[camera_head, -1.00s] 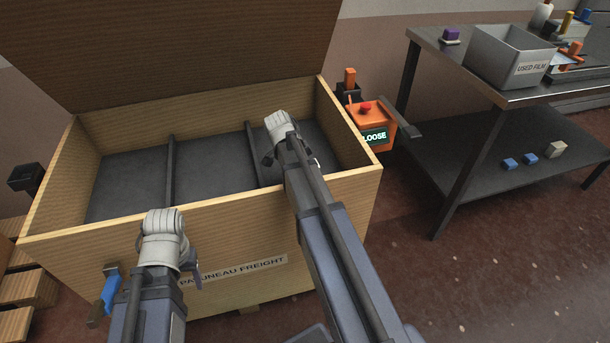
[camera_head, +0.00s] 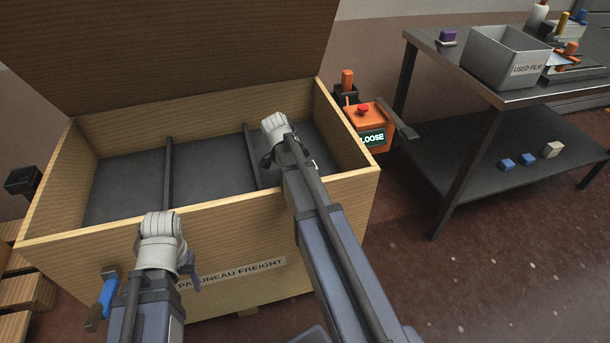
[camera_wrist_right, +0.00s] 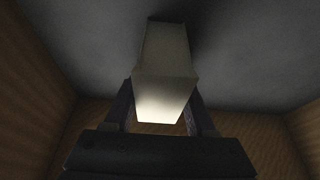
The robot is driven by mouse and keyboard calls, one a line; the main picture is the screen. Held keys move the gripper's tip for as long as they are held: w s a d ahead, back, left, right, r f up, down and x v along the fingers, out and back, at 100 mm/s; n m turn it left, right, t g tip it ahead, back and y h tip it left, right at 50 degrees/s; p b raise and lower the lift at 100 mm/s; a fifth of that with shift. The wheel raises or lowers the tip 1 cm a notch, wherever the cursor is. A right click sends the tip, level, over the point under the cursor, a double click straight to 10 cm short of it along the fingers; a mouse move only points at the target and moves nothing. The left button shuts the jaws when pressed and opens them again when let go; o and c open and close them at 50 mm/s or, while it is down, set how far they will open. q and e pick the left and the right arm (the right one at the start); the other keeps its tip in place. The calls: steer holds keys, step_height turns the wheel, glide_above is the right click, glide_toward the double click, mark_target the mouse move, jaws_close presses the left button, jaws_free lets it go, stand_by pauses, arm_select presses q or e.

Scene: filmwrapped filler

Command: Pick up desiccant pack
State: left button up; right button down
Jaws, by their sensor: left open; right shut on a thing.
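A pale, blocky pack, which I take for the desiccant pack (camera_wrist_right: 165,50), is between the fingers of my right gripper (camera_wrist_right: 161,95) in the right wrist view. That gripper is shut on it. The grey floor of the crate lies beyond; I cannot tell whether the pack touches it. In the head view my right arm reaches over the front wall into the right compartment of the wooden crate (camera_head: 335,188), and its wrist hides the pack. My left gripper (camera_head: 190,266) is open in front of the crate's front wall, mostly hidden by its white-covered wrist.
Two dark dividers (camera_head: 168,172) split the crate, whose raised lid (camera_head: 180,50) stands behind. An orange box (camera_head: 370,122) with a red button is right of the crate. A metal table (camera_head: 430,45) holds a grey "USED FILM" bin (camera_head: 505,60). Open floor lies right.

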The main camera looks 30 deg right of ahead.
step_height(320, 180, up, 10)
steer(key=p, duration=1)
steer(key=shift+r, duration=0.1)
